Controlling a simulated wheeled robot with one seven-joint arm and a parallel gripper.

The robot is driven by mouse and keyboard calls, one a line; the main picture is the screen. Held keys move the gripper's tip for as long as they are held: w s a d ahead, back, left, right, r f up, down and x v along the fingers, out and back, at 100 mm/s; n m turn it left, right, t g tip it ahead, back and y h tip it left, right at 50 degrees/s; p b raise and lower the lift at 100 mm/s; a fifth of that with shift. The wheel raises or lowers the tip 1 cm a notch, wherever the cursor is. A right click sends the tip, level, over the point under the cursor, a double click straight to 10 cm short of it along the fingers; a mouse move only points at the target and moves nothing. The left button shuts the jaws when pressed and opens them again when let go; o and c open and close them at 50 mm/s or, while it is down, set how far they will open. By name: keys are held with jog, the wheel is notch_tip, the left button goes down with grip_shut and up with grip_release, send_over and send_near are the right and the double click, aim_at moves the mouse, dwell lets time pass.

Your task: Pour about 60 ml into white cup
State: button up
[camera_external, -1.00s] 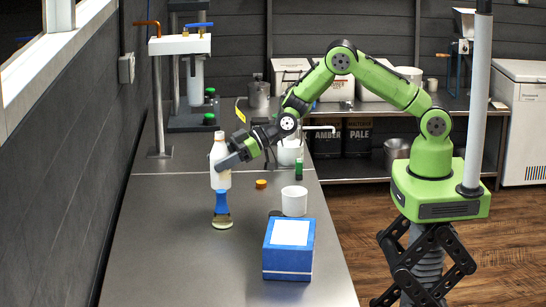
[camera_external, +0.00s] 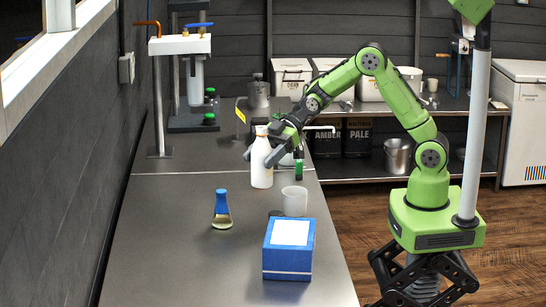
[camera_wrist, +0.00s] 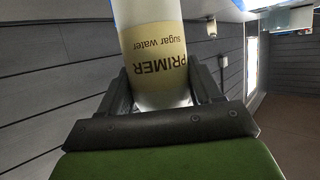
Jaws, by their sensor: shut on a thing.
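A white cup (camera_external: 295,201) stands on the steel bench, just behind the blue box. My gripper (camera_external: 262,155) is shut on a pale bottle (camera_external: 262,170), which is upright just behind and left of the cup. I cannot tell whether the bottle's base touches the bench. The inside of the cup is not clear.
A blue-necked flask (camera_external: 222,212) with pale yellow liquid stands left of the cup. A blue box (camera_external: 288,262) with a white top is in front of the cup. A small green-and-black object (camera_external: 299,168) stands behind it. The front left bench is clear.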

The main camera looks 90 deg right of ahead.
jog(key=s+a+f+n+g+y+b, duration=0.1)
jog(key=s+a+n+g+y+b, duration=0.2)
jog(key=s, duration=0.4)
jog(key=s+d+f+h+b, duration=0.1)
jog(key=s+d+f+b, duration=0.2)
jog(key=s+f+b, duration=0.4)
jog(key=s+b, duration=0.2)
jog(key=s, duration=0.3)
jog(key=shift+f+b, duration=0.25)
jog(key=shift+b, duration=0.15)
jog(key=shift+w+r+p, duration=0.1)
jog(key=shift+r+p, duration=0.1)
jog(key=shift+p, duration=0.3)
